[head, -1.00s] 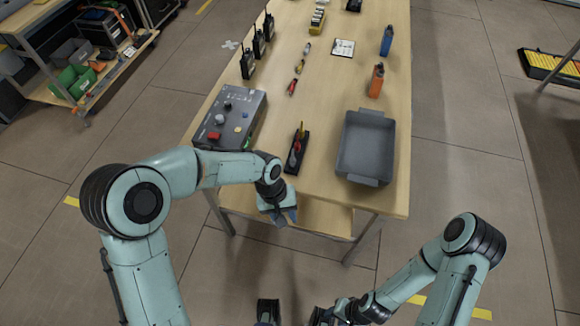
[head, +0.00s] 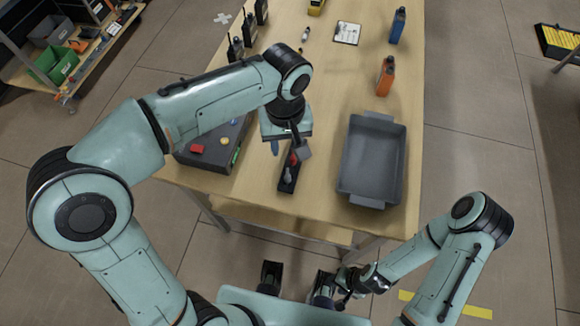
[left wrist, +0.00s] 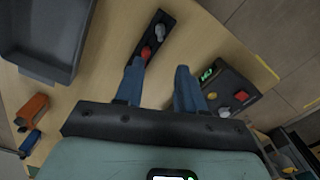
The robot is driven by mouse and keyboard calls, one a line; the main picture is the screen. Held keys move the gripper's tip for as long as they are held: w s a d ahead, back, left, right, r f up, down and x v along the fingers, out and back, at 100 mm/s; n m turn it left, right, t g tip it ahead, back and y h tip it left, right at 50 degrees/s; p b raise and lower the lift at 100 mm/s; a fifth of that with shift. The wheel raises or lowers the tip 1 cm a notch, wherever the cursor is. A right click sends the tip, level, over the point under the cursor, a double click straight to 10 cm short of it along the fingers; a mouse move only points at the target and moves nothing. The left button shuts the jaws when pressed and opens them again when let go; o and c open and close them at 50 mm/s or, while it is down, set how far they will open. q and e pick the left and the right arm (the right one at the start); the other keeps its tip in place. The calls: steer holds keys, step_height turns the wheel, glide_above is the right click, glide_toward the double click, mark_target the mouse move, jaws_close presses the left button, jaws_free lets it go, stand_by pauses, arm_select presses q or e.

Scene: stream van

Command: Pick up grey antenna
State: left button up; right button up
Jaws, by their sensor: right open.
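A narrow black tray (head: 286,187) lies on the table with a grey rounded piece (head: 288,174), probably the grey antenna, and a red piece beside it. In the left wrist view the grey piece (left wrist: 160,29) is toward the far end of the tray, with the red piece (left wrist: 147,53) nearer the fingers. My left gripper (head: 289,148) is above the tray's far end, partly hiding it. Its blue fingers (left wrist: 160,85) are apart with nothing between them. My right gripper (head: 343,291) is low in front of the table, small and dark, and holds nothing visible.
A grey bin (head: 372,158) stands right of the tray. A grey control box (head: 218,155) with coloured buttons is on the left, partly under my left arm. Orange (head: 385,76) and blue (head: 397,25) bottle-like items and black radios (head: 248,32) stand farther back.

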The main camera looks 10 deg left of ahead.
arm_select(q)
glide_above(288, 169)
steer(key=f, duration=0.5)
steer(key=shift+a+b, duration=0.3)
steer(key=shift+b, duration=0.05)
steer(key=shift+w+f, duration=0.15)
steer(key=shift+f, duration=0.45)
steer(key=f, duration=0.5)
steer(key=shift+d+b, duration=0.2)
steer(key=shift+b, duration=0.1)
jaws_close()
